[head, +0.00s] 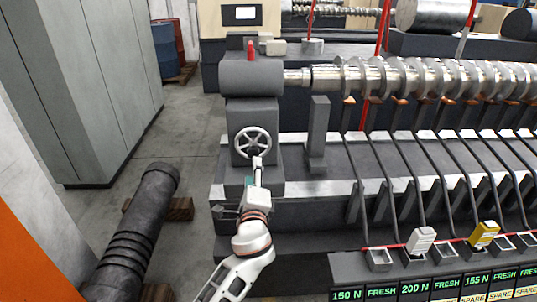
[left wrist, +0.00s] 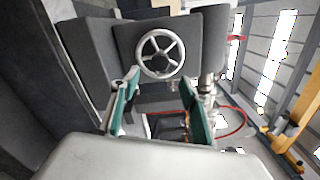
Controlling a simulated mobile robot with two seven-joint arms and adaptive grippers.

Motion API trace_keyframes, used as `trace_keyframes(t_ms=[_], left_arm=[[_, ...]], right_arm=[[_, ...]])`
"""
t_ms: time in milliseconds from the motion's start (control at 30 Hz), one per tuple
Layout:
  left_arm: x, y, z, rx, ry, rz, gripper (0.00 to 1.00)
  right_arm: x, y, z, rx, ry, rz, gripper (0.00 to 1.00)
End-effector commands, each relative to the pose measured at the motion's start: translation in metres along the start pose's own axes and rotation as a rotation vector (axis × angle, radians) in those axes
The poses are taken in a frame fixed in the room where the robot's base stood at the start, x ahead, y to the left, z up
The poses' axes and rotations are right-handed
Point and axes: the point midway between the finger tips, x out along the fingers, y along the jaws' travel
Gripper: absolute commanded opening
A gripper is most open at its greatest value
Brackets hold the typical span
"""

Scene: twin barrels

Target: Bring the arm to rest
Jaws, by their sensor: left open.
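The left gripper (head: 257,172) is in front of the machine's end block, just below the handwheel; its tip overlaps the wheel's lower edge in the head view. The grey spoked handwheel (head: 253,143) is on the face of a dark block under a grey cylinder. In the left wrist view the gripper (left wrist: 160,82) has its two green-padded fingers spread apart with nothing between them. The handwheel (left wrist: 160,54) shows ahead, beyond the fingertips; whether any finger touches it I cannot tell. The right gripper is not in view.
A large screw shaft (head: 400,76) runs right from the block. Trays with a white (head: 421,240) and a yellow weight (head: 484,234) sit at lower right above labels. A dark ribbed cylinder (head: 135,232) lies at left.

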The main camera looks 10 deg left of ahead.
Motion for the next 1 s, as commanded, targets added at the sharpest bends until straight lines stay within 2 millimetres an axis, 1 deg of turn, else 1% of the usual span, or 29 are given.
trace_keyframes(t_ms=[67, 167, 267, 300, 367, 400, 467, 500, 567, 600, 667, 700, 800, 833, 900, 1000], left_arm=[[-0.001, 0.004, -0.001, -0.006, 0.004, 0.005, 0.45], [-0.008, 0.025, -0.004, -0.052, 0.031, 0.039, 0.45], [-0.026, 0.071, -0.011, -0.162, 0.086, 0.115, 0.45], [-0.037, 0.093, -0.015, -0.225, 0.113, 0.156, 0.45], [-0.058, 0.130, -0.020, -0.334, 0.150, 0.225, 0.45], [-0.074, 0.153, -0.022, -0.412, 0.172, 0.275, 0.45], [-0.100, 0.186, -0.025, -0.535, 0.197, 0.350, 0.45], [-0.118, 0.207, -0.026, -0.620, 0.208, 0.401, 0.45], [-0.148, 0.236, -0.026, -0.751, 0.217, 0.480, 0.45], [-0.169, 0.255, -0.024, -0.842, 0.216, 0.533, 0.45], [-0.200, 0.278, -0.021, -0.978, 0.207, 0.609, 0.45], [-0.221, 0.292, -0.018, -1.066, 0.195, 0.657, 0.45], [-0.263, 0.315, -0.009, -1.260, 0.155, 0.754, 0.45], [-0.274, 0.320, -0.006, -1.308, 0.141, 0.777, 0.45], [-0.292, 0.328, -0.001, -1.397, 0.113, 0.816, 0.45], [-0.307, 0.333, 0.004, -1.474, 0.087, 0.849, 0.45]], right_arm=[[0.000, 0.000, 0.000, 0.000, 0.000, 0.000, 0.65], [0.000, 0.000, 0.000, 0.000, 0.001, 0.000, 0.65], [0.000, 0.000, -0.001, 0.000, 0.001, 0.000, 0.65], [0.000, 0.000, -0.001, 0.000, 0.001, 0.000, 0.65], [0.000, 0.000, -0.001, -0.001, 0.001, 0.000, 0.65], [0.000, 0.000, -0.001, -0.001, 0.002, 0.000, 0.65], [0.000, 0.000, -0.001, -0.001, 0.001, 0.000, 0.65], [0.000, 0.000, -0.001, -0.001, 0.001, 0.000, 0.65], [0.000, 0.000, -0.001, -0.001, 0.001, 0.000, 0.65], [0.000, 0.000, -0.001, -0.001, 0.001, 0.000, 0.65], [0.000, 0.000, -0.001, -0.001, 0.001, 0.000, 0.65], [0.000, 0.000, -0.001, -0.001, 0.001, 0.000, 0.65], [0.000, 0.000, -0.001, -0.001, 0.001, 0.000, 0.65], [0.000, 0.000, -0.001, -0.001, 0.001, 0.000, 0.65], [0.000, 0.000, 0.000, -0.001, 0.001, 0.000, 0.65], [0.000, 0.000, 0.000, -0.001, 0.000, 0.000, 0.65]])
